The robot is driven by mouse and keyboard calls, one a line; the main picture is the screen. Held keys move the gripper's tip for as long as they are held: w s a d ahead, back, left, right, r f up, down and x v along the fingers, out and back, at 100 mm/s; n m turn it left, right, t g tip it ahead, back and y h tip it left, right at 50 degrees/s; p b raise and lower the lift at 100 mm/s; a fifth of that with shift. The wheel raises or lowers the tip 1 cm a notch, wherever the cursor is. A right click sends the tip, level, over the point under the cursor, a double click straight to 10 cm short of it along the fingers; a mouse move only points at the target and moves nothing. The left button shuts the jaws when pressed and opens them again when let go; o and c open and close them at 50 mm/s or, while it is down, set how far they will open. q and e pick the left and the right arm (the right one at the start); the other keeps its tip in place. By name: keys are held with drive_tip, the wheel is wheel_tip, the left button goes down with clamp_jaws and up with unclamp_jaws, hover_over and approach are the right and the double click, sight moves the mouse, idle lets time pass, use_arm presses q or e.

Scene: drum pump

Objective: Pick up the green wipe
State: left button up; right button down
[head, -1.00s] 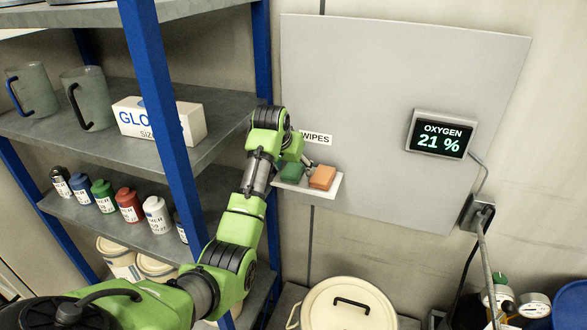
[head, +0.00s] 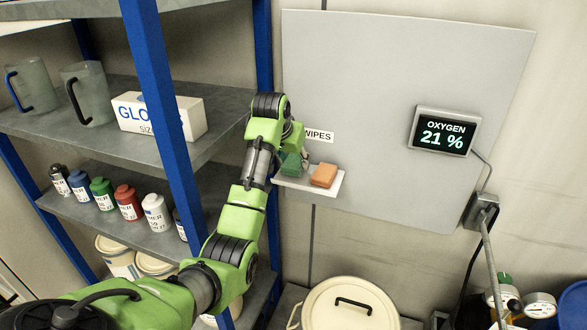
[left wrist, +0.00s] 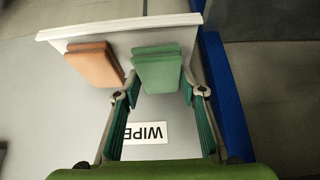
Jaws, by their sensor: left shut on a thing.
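The green wipe (head: 291,162) is a folded pad at the left end of the small white wall shelf (head: 312,184). It shows clearly in the left wrist view (left wrist: 158,70). My left gripper (left wrist: 160,92) has one finger on each side of it and is shut on it. In the head view the gripper's wrist (head: 268,130) comes in from the left and partly hides the wipe. I cannot tell whether the wipe is clear of the shelf. My right gripper is in neither view.
An orange wipe (head: 324,175) lies just right of the green one on the same shelf. A WIPES label (head: 319,136) is on the grey panel (head: 370,100) above. A blue rack post (head: 262,60) stands close to my left arm. A lidded pot (head: 348,305) is below.

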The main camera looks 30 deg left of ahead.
sight(293, 162)
use_arm(q)
wheel_tip(293, 162, up, 5)
drive_tip(key=shift+b, duration=1.2)
drive_tip(key=s, duration=0.2)
drive_tip(key=s+d+b, duration=0.1)
drive_tip(key=s, duration=0.2)
drive_tip(key=s+d+p, duration=0.3)
drive_tip(key=s+p, duration=0.2)
drive_tip(key=s, duration=0.9)
drive_tip(key=shift+d+p, duration=0.3)
drive_tip(key=shift+p, duration=0.05)
drive_tip(key=shift+c, duration=0.4)
